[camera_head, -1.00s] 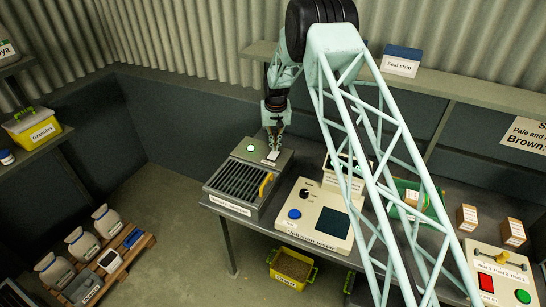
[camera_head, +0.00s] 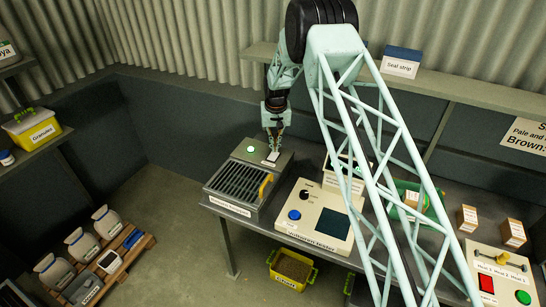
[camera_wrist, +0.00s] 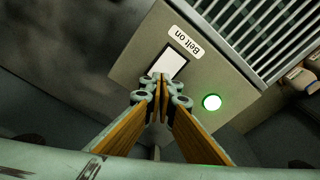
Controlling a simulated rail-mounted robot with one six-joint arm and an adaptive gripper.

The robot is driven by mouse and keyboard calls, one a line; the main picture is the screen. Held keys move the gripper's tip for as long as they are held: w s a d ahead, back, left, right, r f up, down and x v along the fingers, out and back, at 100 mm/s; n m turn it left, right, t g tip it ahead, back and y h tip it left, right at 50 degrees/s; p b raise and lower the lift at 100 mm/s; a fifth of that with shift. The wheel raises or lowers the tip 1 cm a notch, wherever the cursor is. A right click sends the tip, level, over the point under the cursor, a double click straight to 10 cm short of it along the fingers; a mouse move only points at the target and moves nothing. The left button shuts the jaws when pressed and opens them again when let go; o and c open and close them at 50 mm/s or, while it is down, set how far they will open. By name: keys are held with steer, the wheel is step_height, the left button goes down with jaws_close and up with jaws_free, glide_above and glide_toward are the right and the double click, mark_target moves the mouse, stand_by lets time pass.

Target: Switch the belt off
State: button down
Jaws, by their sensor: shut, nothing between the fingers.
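The belt machine (camera_head: 238,181) is a grey box with a slatted top, standing at the left end of the bench. Its back panel bears a white rocker switch, which shows in the wrist view (camera_wrist: 170,64) beside a label (camera_wrist: 187,41) reading "Belt on". A round green lamp (camera_wrist: 212,102) on the same panel is lit; it also shows in the head view (camera_head: 250,149). My gripper (camera_wrist: 160,80) is shut and empty, its fingertips over the near edge of the white switch. Whether they touch it I cannot tell. In the head view my gripper (camera_head: 274,146) points down at the panel.
A yellow handle (camera_head: 266,186) stands at the machine's right side. A cream tester box (camera_head: 318,214) with a blue button is to the right. A shelf (camera_head: 460,91) runs along the wall behind. Open floor lies left of the bench.

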mark_target(275, 154)
steer(key=shift+f+b, duration=0.6)
steer(key=shift+f, duration=0.5)
stand_by(1.6)
steer(key=shift+r, duration=0.2)
steer(key=shift+r+p, duration=0.45)
steer(key=shift+r, duration=2.9)
steer(key=shift+r, duration=0.1)
